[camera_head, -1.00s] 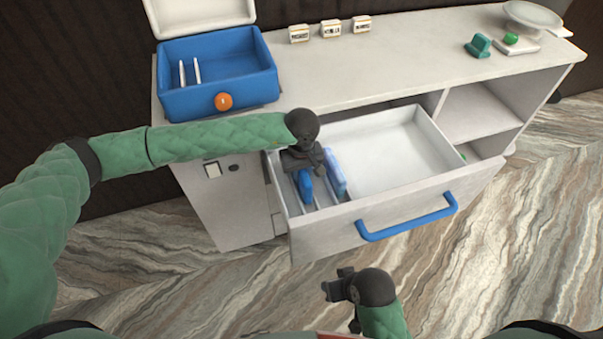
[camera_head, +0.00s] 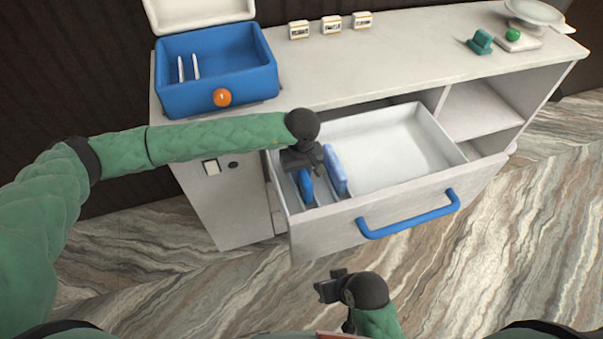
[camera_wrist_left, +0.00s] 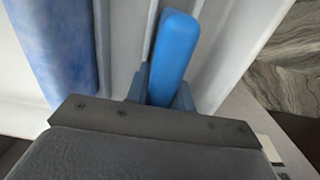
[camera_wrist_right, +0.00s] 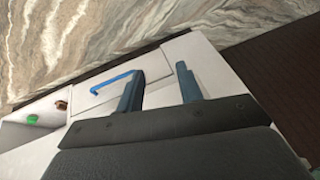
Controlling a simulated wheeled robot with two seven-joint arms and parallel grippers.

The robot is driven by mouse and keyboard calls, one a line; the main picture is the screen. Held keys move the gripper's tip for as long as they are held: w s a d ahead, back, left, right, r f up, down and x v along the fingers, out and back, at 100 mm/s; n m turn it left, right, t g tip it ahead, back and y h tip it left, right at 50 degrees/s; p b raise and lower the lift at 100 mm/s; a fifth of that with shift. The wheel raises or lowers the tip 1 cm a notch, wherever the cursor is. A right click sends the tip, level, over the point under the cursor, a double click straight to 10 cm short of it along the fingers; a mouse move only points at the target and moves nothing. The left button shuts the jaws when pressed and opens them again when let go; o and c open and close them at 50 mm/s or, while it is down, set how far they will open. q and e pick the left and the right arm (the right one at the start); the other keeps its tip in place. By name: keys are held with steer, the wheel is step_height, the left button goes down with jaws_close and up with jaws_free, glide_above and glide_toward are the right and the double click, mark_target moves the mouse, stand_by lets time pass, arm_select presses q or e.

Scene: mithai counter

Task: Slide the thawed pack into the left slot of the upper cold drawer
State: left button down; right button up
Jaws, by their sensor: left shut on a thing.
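The thawed pack, plain blue (camera_head: 306,188), stands on edge between the thin dividers at the left end of the open upper cold drawer (camera_head: 322,232). My left gripper (camera_head: 303,163) is shut on its top, and the pack also shows between the fingers in the left wrist view (camera_wrist_left: 173,55). The pack's lower edge is hidden, so I cannot tell whether it touches the drawer floor. A paler, frosty blue pack (camera_head: 335,170) stands just right of it, apart from it. My right gripper (camera_head: 328,289) is empty in front of the drawer; its fingers are apart in the right wrist view (camera_wrist_right: 158,90).
The drawer's wide right compartment (camera_head: 385,150) is empty. A blue handle (camera_head: 408,217) crosses its front. On the counter stand an open blue cool box (camera_head: 200,103) with two white dividers, several small labelled boxes (camera_head: 331,25), and a scale (camera_head: 517,40) at the right.

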steer(key=shift+w, duration=0.1)
arm_select(q)
steer(key=c, duration=1.1)
jaws_free()
arm_select(e)
steer(key=shift+w+r, duration=0.1)
arm_select(q)
steer(key=shift+r, duration=0.6)
step_height(320, 180, up, 5)
steer(key=shift+b, duration=0.7)
steer(key=shift+r, duration=0.8)
arm_select(e)
step_height(320, 180, down, 6)
steer(key=shift+w+a+t, duration=0.3)
steer(key=shift+w+a, duration=0.05)
arm_select(q)
steer(key=shift+n, duration=0.3)
